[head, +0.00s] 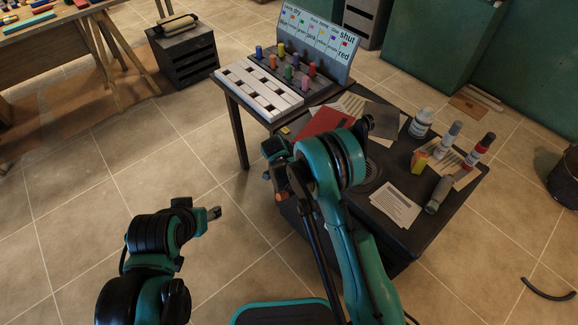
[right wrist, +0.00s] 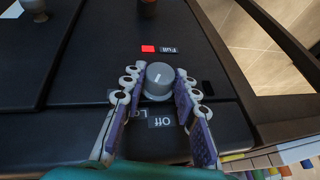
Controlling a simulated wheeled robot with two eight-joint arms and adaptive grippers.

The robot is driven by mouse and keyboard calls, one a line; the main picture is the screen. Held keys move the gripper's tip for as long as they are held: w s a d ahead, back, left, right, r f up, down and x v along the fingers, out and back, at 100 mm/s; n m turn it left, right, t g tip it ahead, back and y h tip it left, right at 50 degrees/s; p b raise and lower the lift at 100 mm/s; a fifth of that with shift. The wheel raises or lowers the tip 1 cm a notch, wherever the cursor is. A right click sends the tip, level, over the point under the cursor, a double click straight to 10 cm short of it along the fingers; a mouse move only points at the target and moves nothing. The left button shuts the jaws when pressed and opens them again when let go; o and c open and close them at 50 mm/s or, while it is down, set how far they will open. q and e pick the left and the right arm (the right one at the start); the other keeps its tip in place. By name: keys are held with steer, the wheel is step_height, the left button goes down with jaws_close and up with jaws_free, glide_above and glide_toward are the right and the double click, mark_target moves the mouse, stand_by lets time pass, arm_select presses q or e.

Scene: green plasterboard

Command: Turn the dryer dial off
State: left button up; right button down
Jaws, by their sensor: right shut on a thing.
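The grey round dial (right wrist: 159,78) stands on a black panel (right wrist: 70,95) in the right wrist view. A white mark shows on its cap, toward the side of the label "Full" (right wrist: 169,49). The label "Off" (right wrist: 172,121) lies on the near side, upside down in the picture. My right gripper (right wrist: 160,84) is shut on the dial, with one purple-padded finger on each side. In the head view my right arm hides the dial. My left gripper (head: 214,212) hangs over bare floor, away from everything; its opening is too small to judge.
The black top (head: 390,165) carries bottles (head: 421,122), papers (head: 397,204) and a red folder (head: 322,122). Behind it stand a white slatted rack (head: 262,88), colored pegs and a label board (head: 317,42).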

steer(key=g+h, duration=0.2)
steer(key=n+g+h, duration=0.1)
steer(key=g, duration=0.1)
steer(key=shift+w+a, duration=0.3)
steer(key=shift+w, duration=0.05)
stand_by(0.3)
steer(key=c, duration=1.2)
jaws_free()
steer(key=shift+o, duration=0.2)
steer(key=v, duration=1.2)
steer(key=shift+w, duration=0.2)
steer(key=shift+a+f, duration=0.1)
